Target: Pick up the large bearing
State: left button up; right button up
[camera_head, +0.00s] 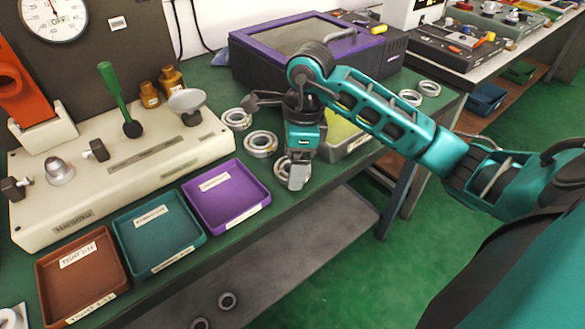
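Several metallic bearing rings lie on the green bench top. One ring (261,144) lies just right of the white machine and looks among the biggest. Another ring (237,118) lies behind it. A third ring (281,166) is partly hidden by my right gripper (298,175), which points down over it. I cannot tell whether the finger touches this ring, or whether the gripper is open or shut. Which ring is the large bearing is not certain. My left gripper is not in view.
Purple (262,206), teal (194,244) and brown (118,287) labelled trays line the front edge. A white machine (60,205) with a green lever stands behind them. A purple-framed box (248,68) is at the back. A yellow-lined bin (357,143) is partly behind my arm.

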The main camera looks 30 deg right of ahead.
jog(key=c, duration=0.9)
